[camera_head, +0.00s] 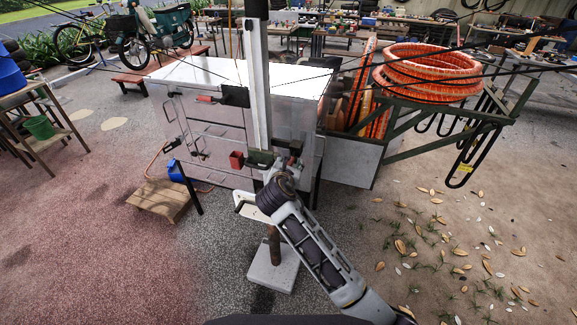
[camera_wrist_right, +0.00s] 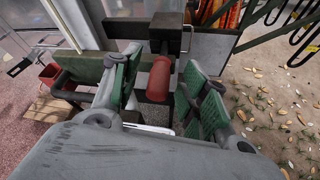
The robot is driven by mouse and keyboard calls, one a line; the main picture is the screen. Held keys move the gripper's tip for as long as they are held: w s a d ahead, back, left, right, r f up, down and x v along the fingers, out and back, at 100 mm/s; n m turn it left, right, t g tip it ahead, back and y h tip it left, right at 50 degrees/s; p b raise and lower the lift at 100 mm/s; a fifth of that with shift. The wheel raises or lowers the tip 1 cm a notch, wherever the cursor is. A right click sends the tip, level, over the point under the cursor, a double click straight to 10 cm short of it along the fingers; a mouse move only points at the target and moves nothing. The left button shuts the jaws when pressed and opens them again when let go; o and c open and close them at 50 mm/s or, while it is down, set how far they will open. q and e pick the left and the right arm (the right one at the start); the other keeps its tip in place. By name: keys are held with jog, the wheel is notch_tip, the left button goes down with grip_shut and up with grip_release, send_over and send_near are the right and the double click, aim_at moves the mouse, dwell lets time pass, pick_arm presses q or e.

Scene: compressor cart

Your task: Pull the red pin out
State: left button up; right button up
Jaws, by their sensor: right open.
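A red cylindrical grip, which looks like the red pin (camera_wrist_right: 158,80), sticks out from a dark block (camera_wrist_right: 166,32) in the right wrist view. My right gripper (camera_wrist_right: 163,72) is open, with one green-padded finger on each side of the red grip. A gap shows on its right; on the left the finger is close, and I cannot tell whether it touches. In the head view my right gripper (camera_head: 277,160) is at the pale upright post (camera_head: 257,90), and I cannot make out the pin there. My left gripper is not in view.
A white-topped metal cabinet (camera_head: 215,72) stands behind the post. Another red handle (camera_head: 207,99) and a red block (camera_head: 237,160) show left of the post. Orange hose coils (camera_head: 428,72) rest on a green frame at right. A wooden step (camera_head: 160,198) sits at left.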

grip_shut()
dwell(0.3)
jog(key=shift+s+a+p, duration=0.1)
jog(key=shift+s+p, duration=0.35)
jog(key=s+a+p, duration=0.2)
jog(key=s+p, duration=0.3)
jog(key=s, duration=0.2)
jog(key=shift+s+a, duration=0.25)
jog(key=shift+s, duration=0.05)
dwell(1.8)
dwell(0.4)
